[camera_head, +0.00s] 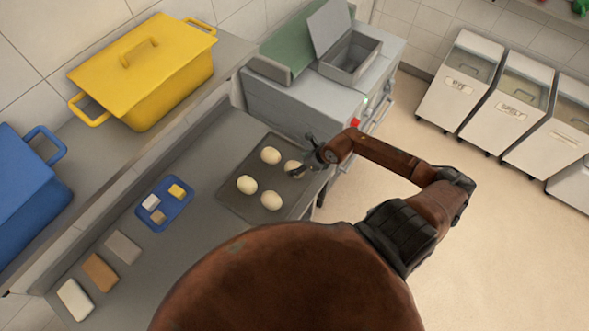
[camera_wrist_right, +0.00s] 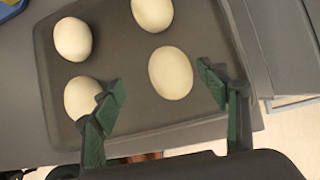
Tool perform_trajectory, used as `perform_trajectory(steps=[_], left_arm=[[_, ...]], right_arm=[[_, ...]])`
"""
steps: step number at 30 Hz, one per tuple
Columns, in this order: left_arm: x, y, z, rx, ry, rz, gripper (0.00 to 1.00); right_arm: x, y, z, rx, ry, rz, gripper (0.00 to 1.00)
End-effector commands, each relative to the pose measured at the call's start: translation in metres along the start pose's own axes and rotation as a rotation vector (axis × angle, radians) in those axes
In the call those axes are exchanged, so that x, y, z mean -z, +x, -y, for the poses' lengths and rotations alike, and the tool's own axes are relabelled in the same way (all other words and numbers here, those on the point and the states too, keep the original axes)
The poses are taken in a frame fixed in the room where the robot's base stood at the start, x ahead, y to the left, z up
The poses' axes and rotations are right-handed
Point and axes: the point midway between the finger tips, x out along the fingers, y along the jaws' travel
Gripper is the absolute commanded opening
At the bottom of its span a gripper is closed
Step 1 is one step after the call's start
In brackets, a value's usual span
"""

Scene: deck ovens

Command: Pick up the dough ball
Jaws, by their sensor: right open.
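Several pale dough balls lie on a dark baking tray (camera_head: 228,205) on the grey counter. In the head view one dough ball (camera_head: 292,168) lies at the tray's right side, partly behind my right gripper (camera_head: 303,161). Others are the far ball (camera_head: 270,155), the left ball (camera_head: 246,185) and the near ball (camera_head: 271,200). In the right wrist view my right gripper (camera_wrist_right: 162,92) is open and empty. One dough ball (camera_wrist_right: 170,73) shows between and beyond its fingertips. Another ball (camera_wrist_right: 82,97) is partly covered by the left finger. My left gripper is out of view.
A blue tray (camera_head: 151,221) with small blocks and several flat slabs (camera_head: 100,272) lie left of the baking tray. A yellow pot (camera_head: 146,75) and a blue pot (camera_head: 27,190) stand on the back ledge. A grey machine (camera_head: 310,97) stands beyond the counter. White bins (camera_head: 461,84) line the right wall.

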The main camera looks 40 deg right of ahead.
Motion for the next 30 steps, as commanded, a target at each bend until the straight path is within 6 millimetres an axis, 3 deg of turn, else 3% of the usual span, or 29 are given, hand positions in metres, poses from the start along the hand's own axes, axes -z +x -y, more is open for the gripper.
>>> perform_trajectory(steps=[5, 21, 30], left_arm=[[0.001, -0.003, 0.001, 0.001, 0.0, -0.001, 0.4], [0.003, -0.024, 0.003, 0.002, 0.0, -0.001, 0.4], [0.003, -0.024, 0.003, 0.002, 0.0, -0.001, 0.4]], right_arm=[[0.012, 0.01, 0.018, 0.042, -0.033, -0.052, 0.68], [0.017, 0.073, 0.012, 0.038, -0.031, -0.049, 0.68], [0.019, 0.078, 0.012, 0.038, -0.031, -0.049, 0.68]])
